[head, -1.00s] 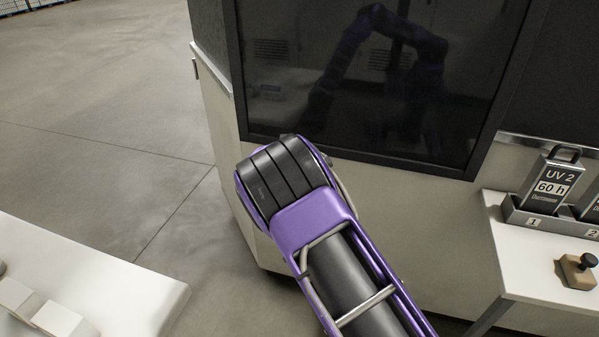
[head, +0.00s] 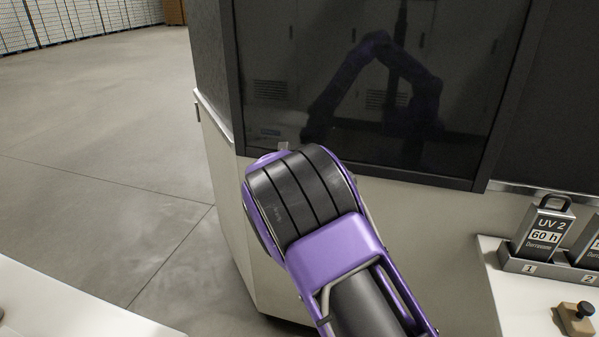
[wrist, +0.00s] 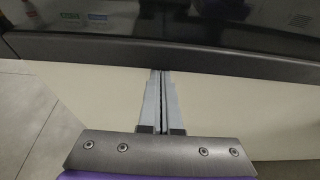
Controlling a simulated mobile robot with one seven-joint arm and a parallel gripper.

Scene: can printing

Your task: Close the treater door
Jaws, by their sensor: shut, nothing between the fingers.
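The treater door (head: 365,75) is a dark glass panel in a black frame on the front of a cream machine; my arm reflects in it. Its lower black frame edge (wrist: 215,62) crosses the wrist view. My gripper (wrist: 160,72) is shut and empty, with its fingertips pointing at that frame edge; I cannot tell whether they touch it. The door looks flush with the machine front in the head view, though a small gap cannot be ruled out.
Another white surface (head: 60,315) is at the lower left. The grey floor left of the machine is clear.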

